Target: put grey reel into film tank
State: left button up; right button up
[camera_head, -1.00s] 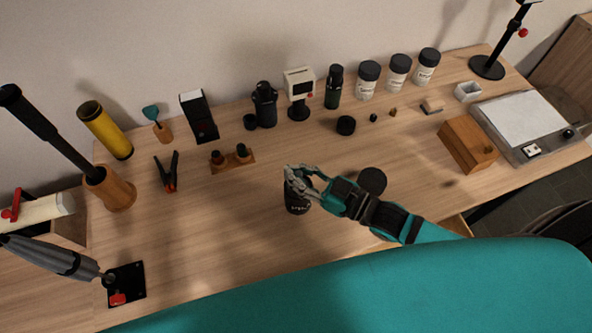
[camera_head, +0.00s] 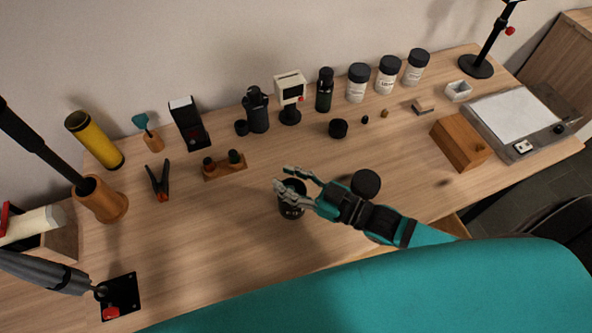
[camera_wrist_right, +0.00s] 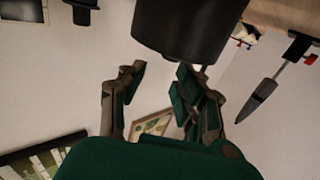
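The black film tank (camera_head: 291,211) stands upright on the table, with pale lettering on its side. My right gripper (camera_head: 281,177) is at its top rim, with its fingers spread apart. In the right wrist view the fingers of my right gripper (camera_wrist_right: 160,90) are apart with nothing visible between them, and a dark cylinder, apparently the tank (camera_wrist_right: 190,28), fills the top. I cannot make out the grey reel; the tank's inside is dark and partly covered by the fingers. A round black lid-like piece (camera_head: 365,183) lies beside my right forearm. My left gripper is not in view.
A wooden holder (camera_head: 225,168), a red-and-black clamp (camera_head: 160,182) and a timer (camera_head: 290,88) stand behind. White jars (camera_head: 388,77) line the back. A wooden box (camera_head: 459,143) is at right. A black plate with a grey rod (camera_head: 121,296) is at left. The tabletop left of the tank is clear.

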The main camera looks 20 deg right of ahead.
jog(key=v, duration=1.2)
jog(key=shift+s, duration=0.1)
dwell(0.8)
